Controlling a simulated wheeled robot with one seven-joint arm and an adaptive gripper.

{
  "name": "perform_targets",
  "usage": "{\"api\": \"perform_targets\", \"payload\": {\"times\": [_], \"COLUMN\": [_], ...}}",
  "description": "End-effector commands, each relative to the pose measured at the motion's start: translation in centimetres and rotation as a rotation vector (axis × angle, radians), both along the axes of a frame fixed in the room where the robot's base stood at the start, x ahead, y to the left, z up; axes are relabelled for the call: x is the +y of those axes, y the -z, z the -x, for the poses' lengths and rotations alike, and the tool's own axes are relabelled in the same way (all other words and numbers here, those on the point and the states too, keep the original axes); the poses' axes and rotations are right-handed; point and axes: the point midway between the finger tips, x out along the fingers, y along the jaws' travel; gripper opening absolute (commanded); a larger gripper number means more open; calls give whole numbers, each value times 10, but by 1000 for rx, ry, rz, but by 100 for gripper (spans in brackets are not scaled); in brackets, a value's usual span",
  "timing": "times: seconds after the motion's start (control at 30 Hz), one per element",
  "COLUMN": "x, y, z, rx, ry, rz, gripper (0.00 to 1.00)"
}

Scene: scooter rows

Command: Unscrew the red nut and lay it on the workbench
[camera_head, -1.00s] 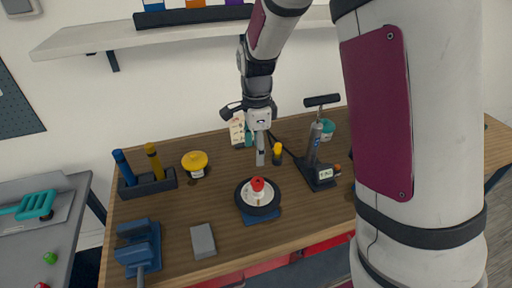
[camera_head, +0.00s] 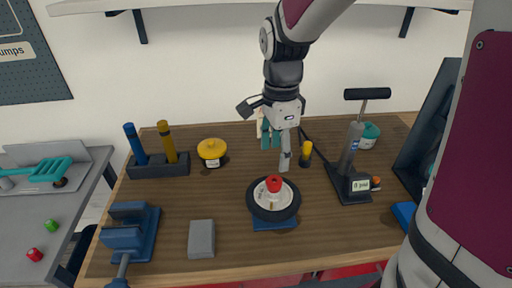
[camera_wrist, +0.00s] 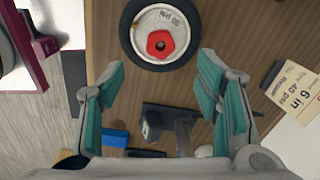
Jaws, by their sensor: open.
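The red nut (camera_head: 274,184) sits at the centre of a small wheel with a black tyre (camera_head: 257,206) and a pale hub, resting on a blue stand (camera_head: 275,223) on the wooden workbench (camera_head: 320,215). In the wrist view the red nut (camera_wrist: 160,44) shows as a hexagon with a dark middle, on the hub beyond the fingertips. My gripper (camera_wrist: 158,68) is open and empty, its teal-padded fingers spread wide either side. In the head view my gripper (camera_head: 284,150) hangs behind and above the wheel, apart from the nut.
A pump (camera_head: 352,165) stands right of the wheel. A grey block (camera_head: 201,239) and blue vise (camera_head: 130,232) are at left front. A yellow-lidded jar (camera_head: 212,150) and a holder (camera_head: 160,168) stand behind. A paper tag (camera_wrist: 295,90) shows in the wrist view. Bench between wheel and pump is clear.

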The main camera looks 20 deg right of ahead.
Motion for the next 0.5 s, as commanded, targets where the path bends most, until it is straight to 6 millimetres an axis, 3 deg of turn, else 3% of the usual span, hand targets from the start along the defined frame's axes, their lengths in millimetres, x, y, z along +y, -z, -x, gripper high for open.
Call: {"api": "perform_targets", "payload": {"times": [0.3,0.5], "x": [0,0], "y": [59,85], "z": [1,0], "rx": [5,2], "ry": [1,2], "rz": [0,0], "gripper": [58,58]}}
